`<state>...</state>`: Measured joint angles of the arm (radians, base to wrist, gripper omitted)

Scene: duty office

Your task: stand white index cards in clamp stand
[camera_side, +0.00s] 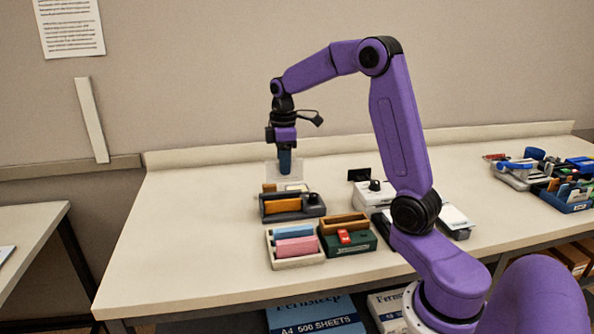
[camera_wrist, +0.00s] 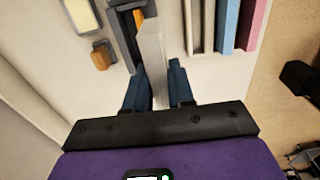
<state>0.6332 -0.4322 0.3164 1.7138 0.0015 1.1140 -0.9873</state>
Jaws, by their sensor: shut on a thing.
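My gripper (camera_side: 285,162) points down above the left part of the table. It is shut on a white card (camera_side: 271,172), whose pale sheet spreads behind the fingers. In the wrist view the card (camera_wrist: 152,50) shows nearly edge-on between the two blue fingers of my gripper (camera_wrist: 158,88). Just in front of and below the card is a dark grey holder (camera_side: 293,216) with an orange block and a black knob, which may be the clamp stand. The holder (camera_wrist: 122,30) is partly hidden behind the card in the wrist view.
A cream tray (camera_side: 299,263) with blue and pink blocks stands in front, beside a green box (camera_side: 348,246). A white unit (camera_side: 371,197) with a black knob is to the right. A small orange block (camera_wrist: 102,56) lies left of the holder. The table's left side is clear.

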